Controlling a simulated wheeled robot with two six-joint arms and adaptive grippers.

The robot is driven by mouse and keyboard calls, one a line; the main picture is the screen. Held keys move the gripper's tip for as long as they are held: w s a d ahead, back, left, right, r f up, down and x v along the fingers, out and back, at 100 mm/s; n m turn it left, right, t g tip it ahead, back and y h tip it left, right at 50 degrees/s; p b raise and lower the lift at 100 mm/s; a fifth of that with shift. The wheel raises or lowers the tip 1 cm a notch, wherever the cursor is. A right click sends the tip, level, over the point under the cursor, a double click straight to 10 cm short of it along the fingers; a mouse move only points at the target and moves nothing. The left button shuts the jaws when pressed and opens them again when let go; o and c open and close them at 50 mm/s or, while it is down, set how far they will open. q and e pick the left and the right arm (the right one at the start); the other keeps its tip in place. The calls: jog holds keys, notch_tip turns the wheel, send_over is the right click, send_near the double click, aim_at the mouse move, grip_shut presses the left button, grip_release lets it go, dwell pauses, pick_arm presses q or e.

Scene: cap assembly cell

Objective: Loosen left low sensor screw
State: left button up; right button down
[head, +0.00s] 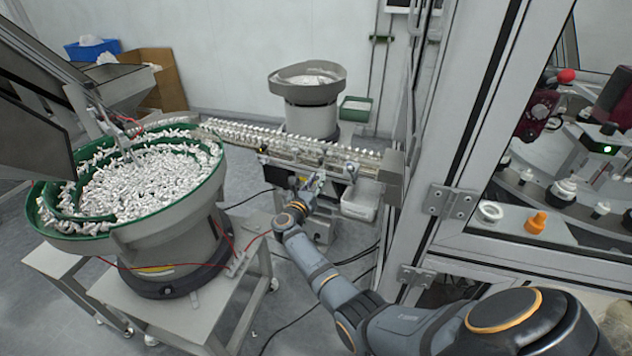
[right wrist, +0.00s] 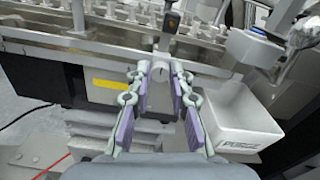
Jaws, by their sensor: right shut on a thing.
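My right gripper (head: 312,184) reaches the front of the linear feeder track, below its rail. In the right wrist view my right gripper (right wrist: 160,76) has its purple-padded fingers closed on a small round light-grey screw knob (right wrist: 159,70). The knob sits on the track's front face, below a small dark sensor block (right wrist: 171,21). In the head view the knob is too small to make out behind the fingers. My left gripper is not in view.
A bowl feeder (head: 120,225) full of white caps stands at left, and a second bowl feeder (head: 307,97) behind the track (head: 290,146). A white bin (right wrist: 237,128) hangs close to the right of my fingers. The machine frame (head: 455,150) stands at right.

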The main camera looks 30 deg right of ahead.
jog(key=n+b, duration=0.1)
jog(key=n, duration=2.3)
jog(key=shift+f, duration=0.2)
jog(key=shift+n, duration=0.4)
jog(key=c, duration=1.2)
grip_release()
